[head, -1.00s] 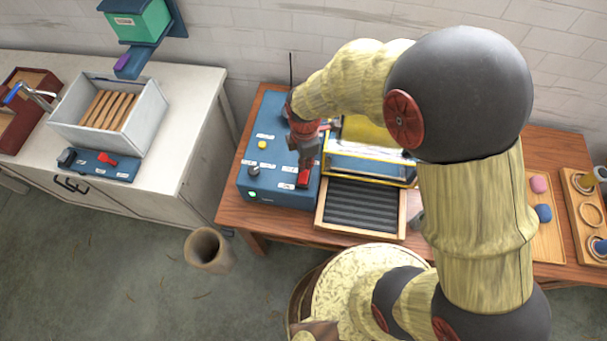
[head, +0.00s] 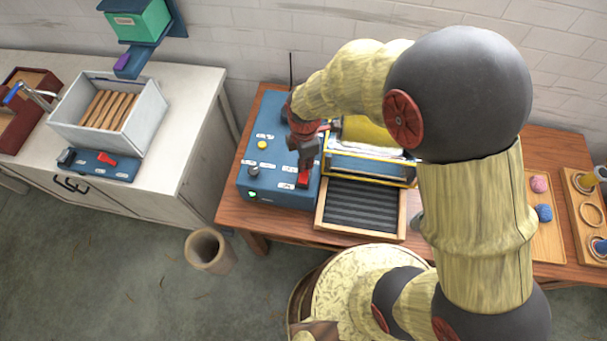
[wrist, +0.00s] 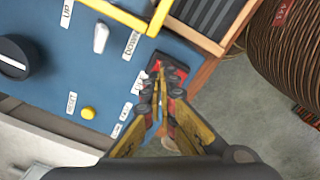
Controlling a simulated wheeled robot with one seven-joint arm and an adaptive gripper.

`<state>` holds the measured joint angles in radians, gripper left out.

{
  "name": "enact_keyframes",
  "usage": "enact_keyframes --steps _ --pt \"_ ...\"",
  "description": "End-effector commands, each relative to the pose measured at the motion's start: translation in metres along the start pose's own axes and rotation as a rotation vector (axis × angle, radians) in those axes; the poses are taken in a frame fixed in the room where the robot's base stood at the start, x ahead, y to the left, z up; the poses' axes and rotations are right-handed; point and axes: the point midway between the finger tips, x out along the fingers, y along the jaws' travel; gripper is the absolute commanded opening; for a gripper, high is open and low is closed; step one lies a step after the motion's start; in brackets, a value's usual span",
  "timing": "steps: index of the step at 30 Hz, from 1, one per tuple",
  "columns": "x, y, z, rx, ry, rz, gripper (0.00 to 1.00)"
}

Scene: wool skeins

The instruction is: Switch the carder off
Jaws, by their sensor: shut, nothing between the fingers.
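The carder's blue control box (head: 245,180) sits on the left of the wooden table. Its red switch (head: 303,179) is near the front right corner of the panel. A small green lamp (head: 252,195) shows at the box's front edge. My gripper (head: 305,165) is shut and empty, pointing down right at the red switch. In the wrist view, my fingertips (wrist: 158,78) lie over the switch's dark red housing (wrist: 178,72) and hide part of it. I cannot tell whether they touch it or which way the switch is tipped.
A white lever (wrist: 100,37), a yellow button (wrist: 88,113) and a black knob (wrist: 15,57) share the panel. A yellow-framed guard (head: 370,170) and a dark ribbed tray (head: 360,207) stand just right. A round basket (head: 350,285) is in front of the table.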

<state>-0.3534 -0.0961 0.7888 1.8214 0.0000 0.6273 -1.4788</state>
Motion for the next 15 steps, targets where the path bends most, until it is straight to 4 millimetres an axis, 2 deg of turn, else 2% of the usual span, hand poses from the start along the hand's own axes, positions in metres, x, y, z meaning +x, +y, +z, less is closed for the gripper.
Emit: enact_keyframes --steps 15 --pt "0.0076 0.0000 0.0000 0.000 0.000 0.000 0.00"
